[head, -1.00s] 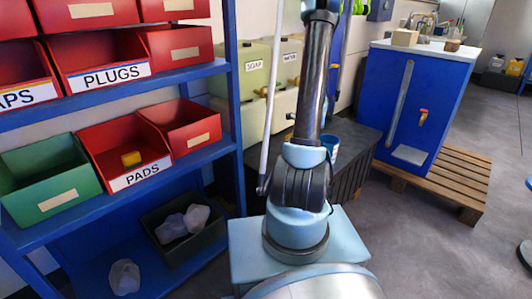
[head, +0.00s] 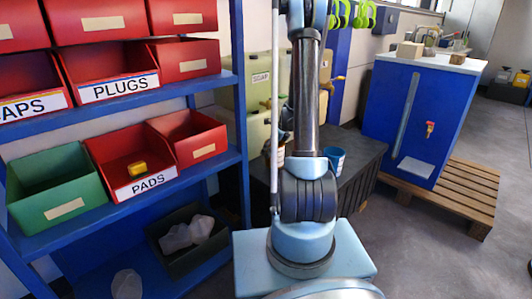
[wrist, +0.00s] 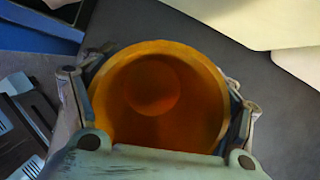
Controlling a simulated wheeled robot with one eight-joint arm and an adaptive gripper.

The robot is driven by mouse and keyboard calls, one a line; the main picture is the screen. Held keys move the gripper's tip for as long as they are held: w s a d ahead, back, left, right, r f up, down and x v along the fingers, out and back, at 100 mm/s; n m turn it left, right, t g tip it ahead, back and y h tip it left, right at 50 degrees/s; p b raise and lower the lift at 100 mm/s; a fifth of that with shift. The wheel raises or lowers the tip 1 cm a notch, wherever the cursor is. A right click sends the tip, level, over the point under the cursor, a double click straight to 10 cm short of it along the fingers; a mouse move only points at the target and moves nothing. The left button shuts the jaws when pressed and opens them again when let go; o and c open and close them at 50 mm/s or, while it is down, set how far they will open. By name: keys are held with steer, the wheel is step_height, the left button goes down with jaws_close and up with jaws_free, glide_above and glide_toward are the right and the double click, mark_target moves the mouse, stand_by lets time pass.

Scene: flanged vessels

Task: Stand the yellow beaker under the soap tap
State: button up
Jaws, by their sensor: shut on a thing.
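The yellow beaker (wrist: 205,75) fills the middle of the wrist view, orange-yellow, with its round open mouth facing the camera. My gripper (wrist: 160,105) is shut on it, one finger at each side of the wall. In the head view my arm hides the gripper, and I cannot clearly make out the beaker there. The pale green soap tank (head: 261,92), labelled SOAP, stands behind my arm. Which tap belongs to it is hard to tell, as my arm covers part of the tanks. The beaker's height above any surface cannot be told.
A blue cup (head: 334,156) stands on a dark slatted stand (head: 358,170) right of my arm. A blue cabinet (head: 385,115) with a red tap sits on a wooden pallet (head: 465,190). A blue shelf (head: 238,90) with red and green bins is close at left.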

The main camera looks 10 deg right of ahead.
steer(key=shift+w+a+f, duration=0.35)
steer(key=shift+w+a, duration=0.25)
steer(key=shift+w+a+f, duration=0.3)
steer(key=shift+w+a, duration=0.25)
steer(key=shift+f, duration=0.15)
steer(key=o, duration=1.3)
steer(key=shift+c, duration=0.2)
